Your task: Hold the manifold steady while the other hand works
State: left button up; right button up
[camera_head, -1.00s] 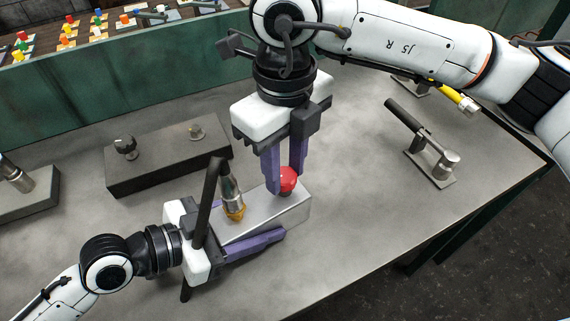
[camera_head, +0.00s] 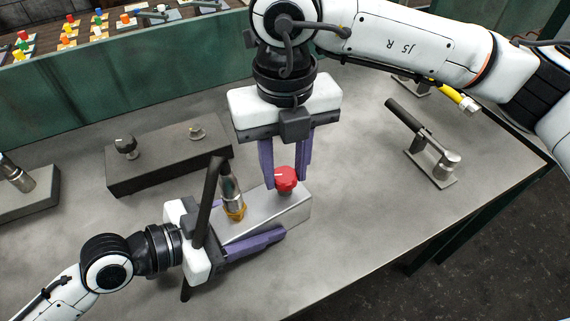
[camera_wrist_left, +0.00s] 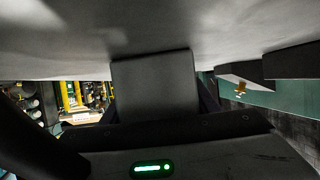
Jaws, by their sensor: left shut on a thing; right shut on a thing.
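The manifold is a silver block (camera_head: 290,213) on the bench, with a red knob (camera_head: 287,174) and an upright metal fitting with a yellow collar (camera_head: 236,212) on top. My left gripper (camera_head: 262,218) is shut on the block, with one purple finger along its near side; the other finger is mostly hidden. My right gripper (camera_head: 286,176) reaches down from above and is shut on the red knob, with a purple finger on either side. In the left wrist view a grey block face (camera_wrist_left: 155,85), apparently the manifold's end, fills the middle.
A dark block with two small knobs (camera_head: 165,165) lies behind the left gripper. A metal fitting on a base (camera_head: 20,185) is at the far left. A lever clamp (camera_head: 432,155) stands to the right. The bench (camera_head: 365,215) is clear between manifold and clamp.

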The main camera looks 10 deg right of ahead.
aim_at(285, 174)
jog(key=shift+r, duration=0.1)
jog(key=o, duration=1.1)
notch_tip(285, 174, up, 12)
pick_arm(q)
jog(key=o, duration=1.6)
jog(key=shift+a, duration=0.1)
